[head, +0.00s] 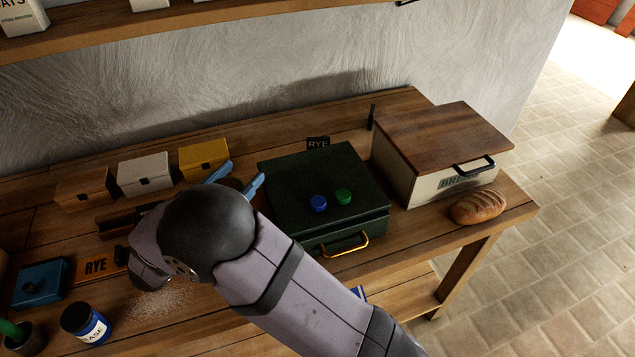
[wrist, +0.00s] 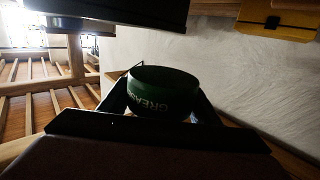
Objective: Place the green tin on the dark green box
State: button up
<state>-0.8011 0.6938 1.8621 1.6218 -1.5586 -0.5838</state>
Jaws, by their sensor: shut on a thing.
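The green tin (wrist: 163,92), with pale lettering that reads in part "GREAS", is between the two fingers of my gripper (wrist: 160,108) in the wrist view. The gripper is shut on it. In the head view my gripper's blue fingers (head: 238,178) are just left of the dark green box (head: 285,165); my arm hides most or all of the tin there. The box stands on the bench with its lid shut and a brass handle in front. A blue and a green round piece sit on its lid. Its dark edge also shows at the top of the wrist view (wrist: 110,12).
A bread box (head: 435,140) and a loaf (head: 478,206) are right of the dark green box. Brown, white and yellow boxes (head: 203,158) line the bench's back left. A blue tin (head: 86,324) stands at front left. A small "RYE" sign (head: 318,143) is behind the box.

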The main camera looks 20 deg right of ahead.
jog(key=w+d+r+m+g+h, duration=0.3)
jog(key=d+g, duration=0.1)
jog(key=d, duration=0.7)
notch_tip(320, 180, up, 3)
jog(key=m+g+h, duration=0.1)
jog(key=m+g, duration=0.2)
send_over(318, 172)
jog(key=shift+f+p, duration=0.5)
jog(key=shift+f, duration=4.55)
jog(key=shift+f, duration=0.1)
jog(key=shift+f, duration=0.15)
jog(key=o, duration=1.2)
jog(key=shift+o, duration=0.2)
